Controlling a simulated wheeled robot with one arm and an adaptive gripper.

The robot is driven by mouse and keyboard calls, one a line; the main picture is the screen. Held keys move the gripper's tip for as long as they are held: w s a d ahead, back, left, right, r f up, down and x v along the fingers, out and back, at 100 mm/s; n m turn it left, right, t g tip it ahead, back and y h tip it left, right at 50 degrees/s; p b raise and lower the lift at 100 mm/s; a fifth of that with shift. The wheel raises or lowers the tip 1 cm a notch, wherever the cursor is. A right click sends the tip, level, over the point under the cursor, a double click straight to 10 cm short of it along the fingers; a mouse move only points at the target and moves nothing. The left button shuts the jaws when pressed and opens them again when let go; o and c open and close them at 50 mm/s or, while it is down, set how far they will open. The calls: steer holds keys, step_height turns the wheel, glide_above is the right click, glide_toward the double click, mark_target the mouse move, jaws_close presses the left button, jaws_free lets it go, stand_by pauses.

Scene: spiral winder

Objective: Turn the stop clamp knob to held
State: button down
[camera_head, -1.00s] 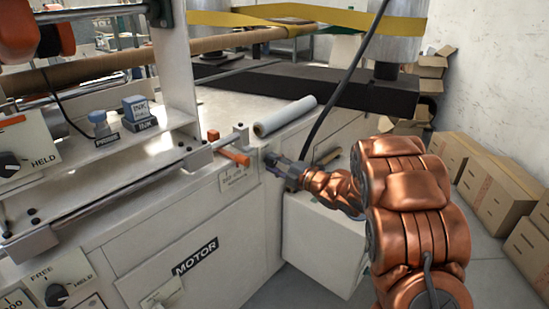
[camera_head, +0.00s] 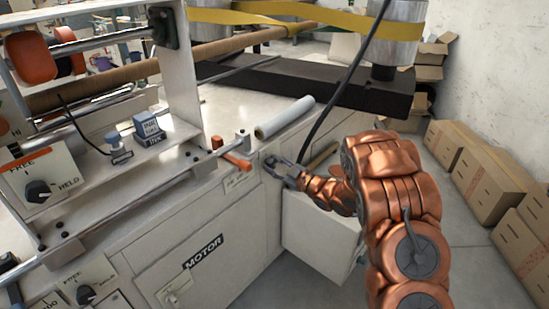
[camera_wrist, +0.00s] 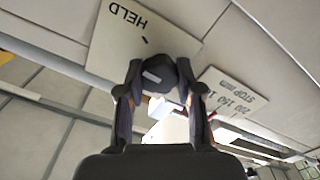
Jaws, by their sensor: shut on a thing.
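The stop clamp knob (camera_wrist: 162,74) is dark and round with a short pale mark on it, in the wrist view. It sits in front of a cream plate (camera_wrist: 122,45) whose word HELD reads upside down there. My gripper (camera_wrist: 162,92) has one finger on each side of the knob and is shut on it. I cannot tell for sure which setting the pale mark points to; the other end of the plate is hidden. In the head view my gripper (camera_head: 272,166) is at the machine's right front face, and the knob cannot be made out there.
A STOP mm scale plate (camera_wrist: 231,92) is beside the knob. An orange lever (camera_head: 236,159) and a pale roll (camera_head: 285,118) lie left of and above my gripper. Other FREE/HELD knobs (camera_head: 38,190) are at the left. Cardboard boxes (camera_head: 490,175) line the right wall.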

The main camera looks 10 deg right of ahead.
steer(key=m+p, duration=0.4)
steer(key=m, duration=0.1)
stand_by(0.5)
steer(key=c, duration=0.7)
jaws_free()
steer(key=shift+c, duration=0.2)
steer(key=v, duration=1.2)
